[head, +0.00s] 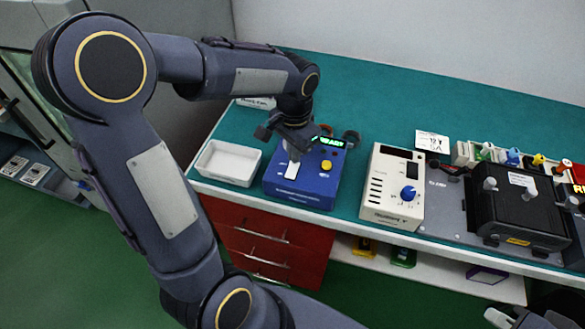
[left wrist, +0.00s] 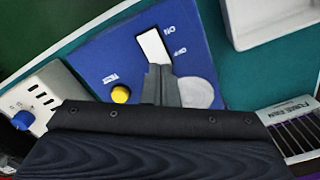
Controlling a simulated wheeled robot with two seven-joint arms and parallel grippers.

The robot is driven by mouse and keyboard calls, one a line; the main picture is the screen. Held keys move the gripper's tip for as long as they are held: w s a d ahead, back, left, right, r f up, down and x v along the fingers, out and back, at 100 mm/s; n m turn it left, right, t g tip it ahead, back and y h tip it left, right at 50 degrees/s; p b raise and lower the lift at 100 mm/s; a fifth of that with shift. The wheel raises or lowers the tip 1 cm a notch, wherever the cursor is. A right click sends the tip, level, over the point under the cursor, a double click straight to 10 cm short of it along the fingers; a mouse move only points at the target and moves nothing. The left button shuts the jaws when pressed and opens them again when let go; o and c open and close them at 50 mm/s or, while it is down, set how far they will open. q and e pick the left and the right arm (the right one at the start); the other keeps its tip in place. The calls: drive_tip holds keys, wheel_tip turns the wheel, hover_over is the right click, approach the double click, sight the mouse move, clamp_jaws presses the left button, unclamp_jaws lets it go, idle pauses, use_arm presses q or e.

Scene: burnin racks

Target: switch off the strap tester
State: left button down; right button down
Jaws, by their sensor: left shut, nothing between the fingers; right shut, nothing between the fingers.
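The strap tester (head: 305,185) is a blue box near the bench's front edge, with a lit green display (head: 331,142) and a yellow TEST button (head: 326,165). In the left wrist view, its white rocker switch (left wrist: 154,46) lies beside the ON and OFF labels, and a round grey pad (left wrist: 196,92) is nearby. My left gripper (head: 292,163) is shut and empty, pointing down over the tester. Its fingertips (left wrist: 158,70) are at the rocker's lower end; I cannot tell whether they touch. My right gripper (head: 512,319) is shut, partly cut off at the bottom right.
A white tray (head: 203,161) stands left of the tester. A beige instrument with a blue knob (head: 408,193) stands to its right, then a black device (head: 522,216). Small dark round items (head: 350,136) lie behind the tester. The teal bench (head: 375,100) is clear at the back.

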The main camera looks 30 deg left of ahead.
sight(293, 166)
use_arm(q)
drive_tip(key=shift+f+b, duration=0.65)
drive_tip(key=shift+f, duration=0.25)
drive_tip(key=shift+r, duration=0.1)
wheel_tip(293, 166, up, 7)
drive_tip(key=p, duration=0.6)
idle(0.4)
idle(0.4)
drive_tip(key=s+d+r+n+t+h, duration=0.2)
drive_tip(key=s, duration=0.6)
drive_tip(key=s+d+r+n+t+h, duration=0.1)
drive_tip(key=s+d+r+n+t, duration=0.1)
drive_tip(key=s, duration=0.7)
drive_tip(key=shift+r+n+t+h, duration=0.4)
drive_tip(key=shift+n+t, duration=0.1)
drive_tip(key=shift+t, duration=0.3)
